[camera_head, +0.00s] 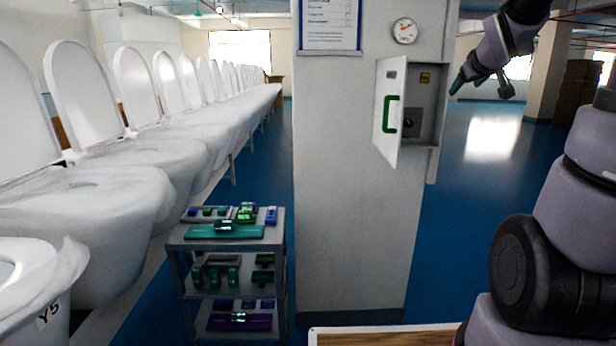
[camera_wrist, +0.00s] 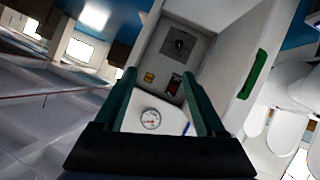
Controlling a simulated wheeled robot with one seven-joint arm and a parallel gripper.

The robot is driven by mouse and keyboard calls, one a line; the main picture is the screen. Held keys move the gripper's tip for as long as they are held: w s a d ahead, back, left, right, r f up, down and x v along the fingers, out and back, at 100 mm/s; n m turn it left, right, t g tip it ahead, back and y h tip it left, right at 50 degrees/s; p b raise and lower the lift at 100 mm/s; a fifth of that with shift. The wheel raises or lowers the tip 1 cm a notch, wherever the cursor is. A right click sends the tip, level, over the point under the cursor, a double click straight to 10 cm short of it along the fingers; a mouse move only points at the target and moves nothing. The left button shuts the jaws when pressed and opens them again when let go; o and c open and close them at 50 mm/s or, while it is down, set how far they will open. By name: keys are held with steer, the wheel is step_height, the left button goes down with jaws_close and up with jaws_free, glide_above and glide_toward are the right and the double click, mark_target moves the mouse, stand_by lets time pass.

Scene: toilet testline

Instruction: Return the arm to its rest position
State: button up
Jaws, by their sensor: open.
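My gripper (camera_head: 480,84) is in the upper right of the head view, to the right of a pillar and apart from it. Its two green fingers (camera_wrist: 161,100) are spread with nothing between them in the wrist view. The arm is raised and bent, coming down from the top right. A wall box (camera_head: 426,100) on the pillar has its white door (camera_head: 389,112) with a green handle swung open. The open box (camera_wrist: 180,45) also shows in the wrist view, with a dark round knob inside. The fingers do not visibly touch the box.
A row of white toilets (camera_head: 120,170) runs along the left. Blue floor (camera_head: 480,185) is clear at right.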

steer(key=s+a+f+m+g+y, duration=0.2)
steer(key=s+a, duration=0.6)
steer(key=s, duration=0.4)
steer(key=s+a+f+m+g+y, duration=0.2)
steer(key=s+a, duration=0.6)
steer(key=s, duration=0.5)
steer(key=shift+s+a+m+g+y, duration=0.25)
steer(key=shift+m+g+y, duration=0.45)
steer(key=shift+m, duration=0.4)
steer(key=shift+d, duration=0.1)
